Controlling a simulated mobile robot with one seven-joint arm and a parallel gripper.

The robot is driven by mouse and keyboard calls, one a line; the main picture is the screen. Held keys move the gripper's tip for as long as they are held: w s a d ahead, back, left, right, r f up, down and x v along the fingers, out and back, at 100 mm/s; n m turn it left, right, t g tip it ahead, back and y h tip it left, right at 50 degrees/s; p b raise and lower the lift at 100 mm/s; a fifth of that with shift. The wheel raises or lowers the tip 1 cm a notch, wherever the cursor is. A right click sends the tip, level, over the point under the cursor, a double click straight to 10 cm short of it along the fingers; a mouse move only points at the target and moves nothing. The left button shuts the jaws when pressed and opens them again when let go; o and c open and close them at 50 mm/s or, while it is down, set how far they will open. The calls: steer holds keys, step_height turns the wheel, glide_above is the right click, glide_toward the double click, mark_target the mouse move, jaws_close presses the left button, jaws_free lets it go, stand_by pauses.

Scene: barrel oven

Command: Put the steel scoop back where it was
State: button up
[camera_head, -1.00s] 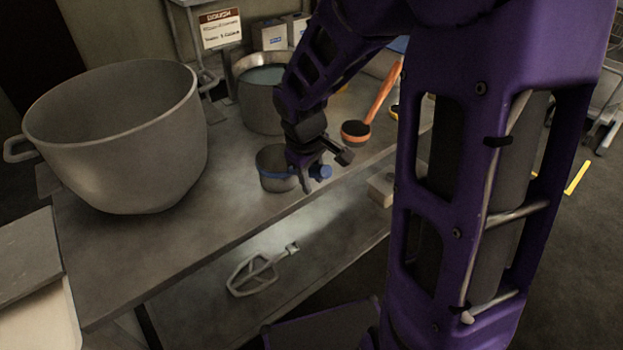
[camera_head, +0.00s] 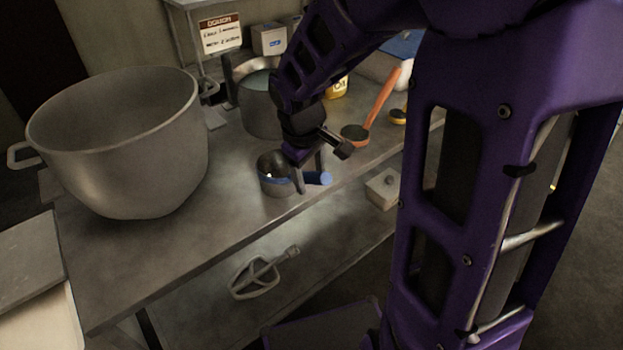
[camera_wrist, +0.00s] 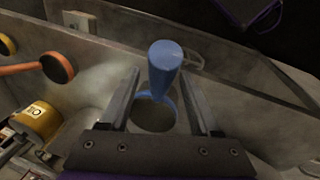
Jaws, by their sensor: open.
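The steel scoop (camera_head: 271,183) is a small round metal cup with a blue rim band and a stubby blue handle (camera_head: 321,179). It rests on the steel table near its front edge, handle pointing right in the head view. In the wrist view the cup (camera_wrist: 154,113) lies between the fingers, and the blue handle (camera_wrist: 164,66) rises between their tips. My gripper (camera_head: 309,173) is open over the scoop, with fingers on both sides of the handle in the wrist view (camera_wrist: 162,82). Whether a finger touches it I cannot tell.
A large mixing bowl (camera_head: 120,150) stands left on the table (camera_head: 190,240). A steel pot (camera_head: 258,105) is behind the scoop. An orange-handled ladle (camera_head: 384,97) and a yellow can (camera_head: 338,87) are to the right. A beater (camera_head: 255,280) lies on the lower shelf.

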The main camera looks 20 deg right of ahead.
steer(key=p+v, duration=0.1)
steer(key=v, duration=0.7)
steer(key=shift+r+p, duration=0.2)
steer(key=shift+p, duration=0.1)
